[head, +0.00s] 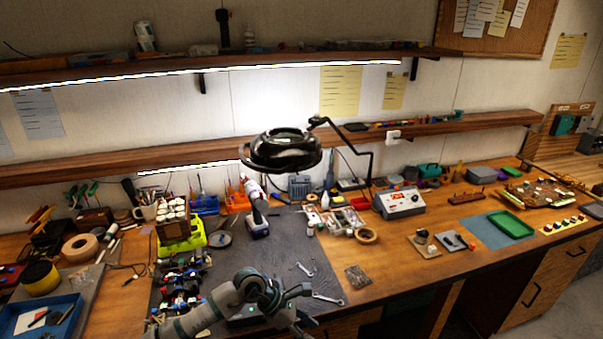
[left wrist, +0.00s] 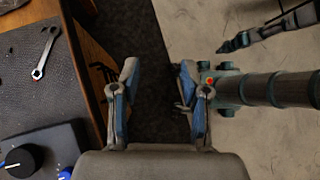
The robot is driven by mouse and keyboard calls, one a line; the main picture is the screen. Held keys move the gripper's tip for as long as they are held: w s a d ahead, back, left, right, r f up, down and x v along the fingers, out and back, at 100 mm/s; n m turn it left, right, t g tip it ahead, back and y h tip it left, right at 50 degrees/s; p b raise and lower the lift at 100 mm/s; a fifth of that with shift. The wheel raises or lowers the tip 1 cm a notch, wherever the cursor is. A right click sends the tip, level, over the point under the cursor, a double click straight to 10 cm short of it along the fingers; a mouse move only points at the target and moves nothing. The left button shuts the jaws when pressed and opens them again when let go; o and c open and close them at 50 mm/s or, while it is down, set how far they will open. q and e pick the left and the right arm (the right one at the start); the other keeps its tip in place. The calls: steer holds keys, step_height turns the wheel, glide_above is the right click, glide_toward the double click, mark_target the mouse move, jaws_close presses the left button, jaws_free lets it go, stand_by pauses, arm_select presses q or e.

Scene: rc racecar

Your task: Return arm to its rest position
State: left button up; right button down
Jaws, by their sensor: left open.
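My left arm comes in at the bottom of the head view, over the front of the dark work mat (head: 290,250). My left gripper (head: 304,308) is at the mat's front edge. In the left wrist view my left gripper (left wrist: 157,72) has its two fingers apart with nothing between them. It points down past the bench edge, over the floor. The RC car (head: 180,288) sits on the left of the mat, left of the gripper and partly behind my arm.
A wrench (head: 328,299) lies on the mat close to the gripper; one also shows in the left wrist view (left wrist: 44,54). A magnifier lamp (head: 285,150) hangs over the mat. Floor (left wrist: 205,35) is open beyond the bench.

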arm_select(q)
steer(key=s+d+r+n+t+h, duration=0.35)
steer(key=d+r+n+h, duration=0.55)
steer(key=h, duration=0.3)
steer(key=w+a+r+n+t+y, duration=0.25)
steer(key=a+n+t, duration=0.45)
steer(key=n+t, duration=0.65)
steer(key=w+a+f+n+t+y, duration=0.35)
steer(key=a+f+n+y, duration=0.7)
steer(key=n, duration=0.65)
steer(key=s+a+f+n+g+y, duration=0.4)
steer(key=s+a+f+n+y, duration=0.15)
steer(key=a+f, duration=0.3)
steer(key=s+a+f+n+g+y, duration=0.1)
steer(key=s+a+f+n+g, duration=0.25)
steer(key=s+f+g, duration=0.6)
steer(key=s+a+f+n+g+y, duration=0.1)
steer(key=s+a+f+n+g, duration=0.2)
steer(key=s+f, duration=1.1)
steer(key=f, duration=0.7)
steer(key=s+f, duration=0.3)
steer(key=f, duration=0.8)
steer(key=s+a+f+g, duration=0.1)
steer(key=s+a+f, duration=0.1)
steer(key=s+f, duration=1.4)
steer(key=shift+s+a+f+g, duration=0.2)
steer(key=shift+s+a+g, duration=0.15)
steer(key=shift+s, duration=0.5)
